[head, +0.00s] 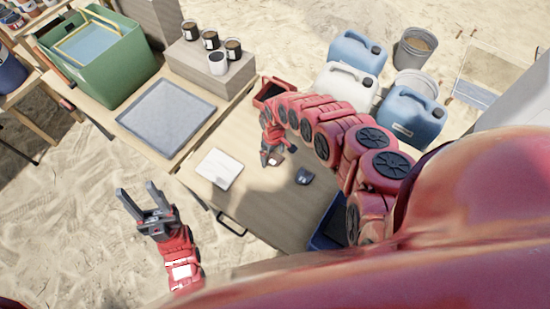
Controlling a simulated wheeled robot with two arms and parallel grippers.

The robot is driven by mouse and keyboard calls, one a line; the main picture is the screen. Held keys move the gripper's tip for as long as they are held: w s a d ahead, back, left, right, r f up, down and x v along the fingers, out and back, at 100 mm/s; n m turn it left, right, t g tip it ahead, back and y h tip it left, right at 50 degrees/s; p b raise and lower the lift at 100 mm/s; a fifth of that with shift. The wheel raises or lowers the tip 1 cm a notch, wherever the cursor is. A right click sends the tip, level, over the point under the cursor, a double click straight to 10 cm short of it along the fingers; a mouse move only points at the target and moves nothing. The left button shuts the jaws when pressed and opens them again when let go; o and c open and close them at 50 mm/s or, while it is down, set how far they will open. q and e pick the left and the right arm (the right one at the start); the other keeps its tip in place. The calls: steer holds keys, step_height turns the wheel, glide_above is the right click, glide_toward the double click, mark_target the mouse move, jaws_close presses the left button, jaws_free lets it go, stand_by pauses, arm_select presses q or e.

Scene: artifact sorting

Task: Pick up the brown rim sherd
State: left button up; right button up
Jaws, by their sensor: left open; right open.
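A small brownish piece (277,159), which may be the brown rim sherd, lies on the wooden table (245,200) right at my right gripper (270,158). The piece is too small and too covered to make out its shape. My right gripper points down at the table and is open; whether its fingers touch the piece I cannot tell. My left gripper (145,202) is open and empty, off to the left over the sand.
A red tray (270,88) is behind, a blue bin (328,228) at the right edge. A grey-blue tray (165,117) and green crate (105,68) stand left.

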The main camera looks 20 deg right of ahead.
steer(key=c, duration=1.2)
steer(key=shift+r, duration=0.1)
